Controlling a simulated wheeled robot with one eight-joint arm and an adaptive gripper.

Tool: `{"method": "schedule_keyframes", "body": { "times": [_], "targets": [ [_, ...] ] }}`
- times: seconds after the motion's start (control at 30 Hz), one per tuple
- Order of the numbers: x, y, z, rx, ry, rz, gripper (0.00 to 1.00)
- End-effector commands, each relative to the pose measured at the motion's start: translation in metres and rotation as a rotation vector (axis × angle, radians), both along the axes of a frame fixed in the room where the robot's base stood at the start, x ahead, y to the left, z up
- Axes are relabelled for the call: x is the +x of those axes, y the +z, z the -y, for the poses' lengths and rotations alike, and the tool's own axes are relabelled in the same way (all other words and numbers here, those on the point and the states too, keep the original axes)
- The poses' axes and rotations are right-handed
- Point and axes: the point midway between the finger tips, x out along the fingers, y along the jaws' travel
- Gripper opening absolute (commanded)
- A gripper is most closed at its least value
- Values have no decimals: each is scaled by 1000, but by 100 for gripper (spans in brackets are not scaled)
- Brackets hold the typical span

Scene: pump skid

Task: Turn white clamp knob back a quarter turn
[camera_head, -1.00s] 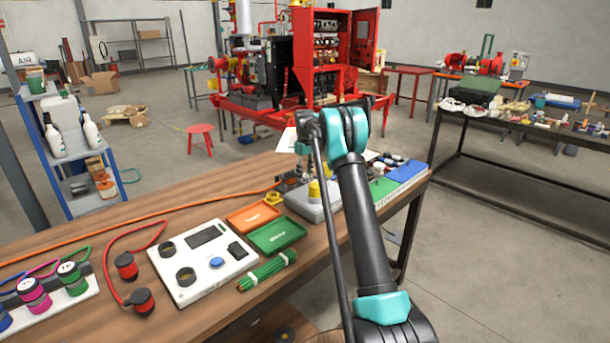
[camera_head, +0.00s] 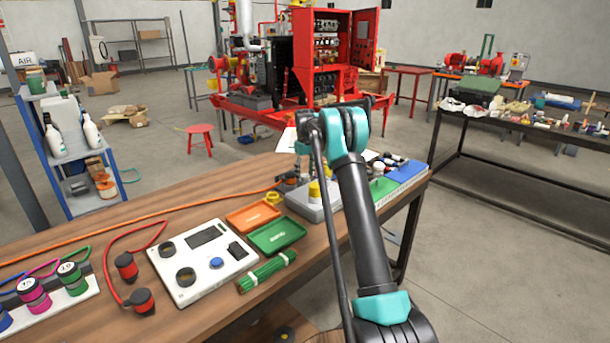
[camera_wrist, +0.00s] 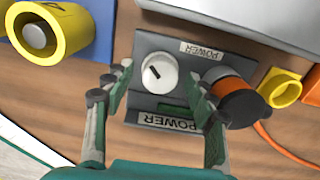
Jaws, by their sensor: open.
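The white clamp knob (camera_wrist: 160,72) is round, with a short dark mark slanting to the upper left on its face. It sits on a dark grey block (camera_wrist: 150,48) with labels reading POWER. My gripper (camera_wrist: 158,82) is open, with one finger to the left of the knob and one to the right. A gap shows on both sides, so the fingers look apart from it. In the head view my arm hides the knob, and the gripper is hardly visible there.
A dark plug with an orange collar (camera_wrist: 232,97) is seated in the block close to my right finger. An orange cable (camera_head: 190,210) runs left across the wooden bench. Yellow parts (camera_wrist: 282,88) lie at the right, and a yellow ring (camera_wrist: 45,32) stands at the upper left.

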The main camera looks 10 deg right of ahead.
Motion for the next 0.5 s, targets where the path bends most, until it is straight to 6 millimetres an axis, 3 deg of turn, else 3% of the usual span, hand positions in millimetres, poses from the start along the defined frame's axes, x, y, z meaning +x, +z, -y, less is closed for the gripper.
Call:
{"method": "schedule_keyframes", "body": {
  "times": [0.17,0.5],
  "targets": [
    [0,22,0,0,0,0,56],
    [0,89,0,0,0,0,56]
  ]
}}
